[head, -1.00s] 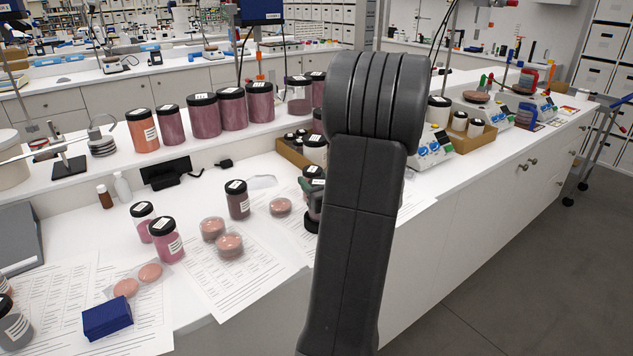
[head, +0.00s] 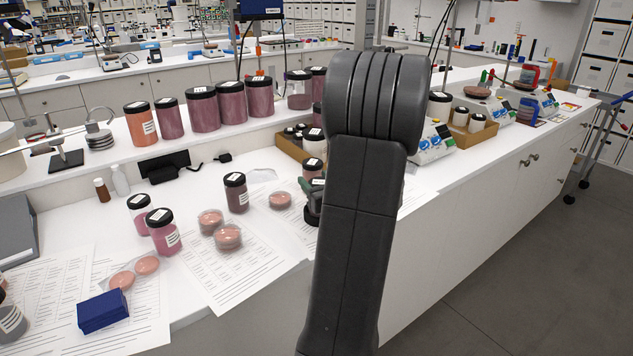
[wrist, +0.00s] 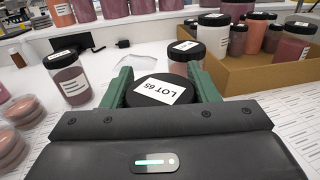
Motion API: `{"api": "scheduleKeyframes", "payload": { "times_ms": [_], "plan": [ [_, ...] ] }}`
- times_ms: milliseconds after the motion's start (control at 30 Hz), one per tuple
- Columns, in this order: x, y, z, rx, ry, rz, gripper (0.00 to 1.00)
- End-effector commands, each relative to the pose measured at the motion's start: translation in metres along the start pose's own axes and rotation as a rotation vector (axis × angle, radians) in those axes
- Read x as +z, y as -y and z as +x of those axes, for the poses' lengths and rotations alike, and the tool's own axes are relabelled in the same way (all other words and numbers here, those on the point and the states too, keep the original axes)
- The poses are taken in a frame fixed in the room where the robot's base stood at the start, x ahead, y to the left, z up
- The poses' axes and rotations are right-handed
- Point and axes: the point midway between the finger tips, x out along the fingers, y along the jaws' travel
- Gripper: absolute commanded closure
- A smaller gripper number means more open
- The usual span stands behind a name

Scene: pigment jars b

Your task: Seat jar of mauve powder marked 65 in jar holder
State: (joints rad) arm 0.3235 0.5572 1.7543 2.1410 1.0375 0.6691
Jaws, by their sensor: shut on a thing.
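The jar marked LOT 65 (wrist: 162,90) has a black lid with a white label. My gripper (wrist: 162,84) is shut on it, with a green finger on each side just below the lid. The jar's body is hidden in the wrist view. In the head view, my arm covers most of my gripper (head: 313,188), and only a little of it shows at the arm's left edge. A dark round piece (head: 311,215) shows under it and may be the jar holder. I cannot tell whether the jar touches it.
A dark mauve jar (head: 236,193) stands left of my gripper, near shallow round dishes of pink powder (head: 228,237). Large jars (head: 203,109) line the raised shelf.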

Motion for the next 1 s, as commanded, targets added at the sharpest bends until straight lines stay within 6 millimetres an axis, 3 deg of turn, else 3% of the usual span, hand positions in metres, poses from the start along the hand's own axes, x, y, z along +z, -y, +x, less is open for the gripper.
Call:
{"api": "scheduleKeyframes", "payload": {
  "times_ms": [33,67,167,567,667,1000],
  "plan": [
    [-0.002,0.000,0.000,0.000,0.001,0.000,0.86],
    [-0.001,0.000,0.000,0.000,0.001,0.000,0.42],
    [-0.001,0.000,0.000,0.000,0.001,0.000,0.22],
    [-0.001,0.000,-0.006,-0.001,0.001,-0.001,0.21],
    [-0.002,0.001,-0.020,-0.004,0.000,0.000,0.21],
    [-0.001,0.002,-0.096,-0.006,0.001,-0.001,0.21]
  ]
}}
